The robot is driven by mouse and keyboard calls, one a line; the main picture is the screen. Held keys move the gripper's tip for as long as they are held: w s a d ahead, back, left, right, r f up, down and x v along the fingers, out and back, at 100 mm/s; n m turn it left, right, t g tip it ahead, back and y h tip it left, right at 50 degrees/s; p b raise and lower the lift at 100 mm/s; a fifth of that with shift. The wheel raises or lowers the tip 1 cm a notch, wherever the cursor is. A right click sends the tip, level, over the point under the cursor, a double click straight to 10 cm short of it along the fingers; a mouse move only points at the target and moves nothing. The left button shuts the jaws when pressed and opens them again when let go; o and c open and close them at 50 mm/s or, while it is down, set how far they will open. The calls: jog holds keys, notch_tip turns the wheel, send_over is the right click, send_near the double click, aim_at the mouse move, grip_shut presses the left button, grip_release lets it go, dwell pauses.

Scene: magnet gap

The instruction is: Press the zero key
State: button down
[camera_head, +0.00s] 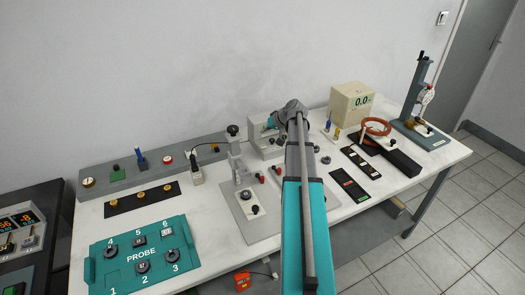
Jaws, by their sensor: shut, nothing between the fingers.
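A cream meter box (351,111) with a display reading about 0.0 stands at the back right of the white bench. I cannot make out a key marked zero on it or elsewhere at this size. My teal and grey arm reaches from the bottom edge to the middle back of the bench, left of the meter. My gripper is not visible; the arm's far end hides what is behind and below it.
A stand with a round dial (427,96) and an orange ring (377,127) are at the right. A grey clamp stand (238,165) is left of my arm. A teal PROBE tray (190,264) lies at front left.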

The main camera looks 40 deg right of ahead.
aim_at(264, 147)
jog(key=shift+f+b, duration=2.35)
jog(key=shift+f, duration=0.3)
jog(key=shift+s+f+b, duration=0.1)
jog(key=shift+f+b, duration=0.75)
dwell(0.6)
jog(key=shift+r, duration=0.15)
jog(key=shift+r+p, duration=0.75)
jog(key=shift+p, duration=0.15)
jog(key=shift+r+p, duration=2.5)
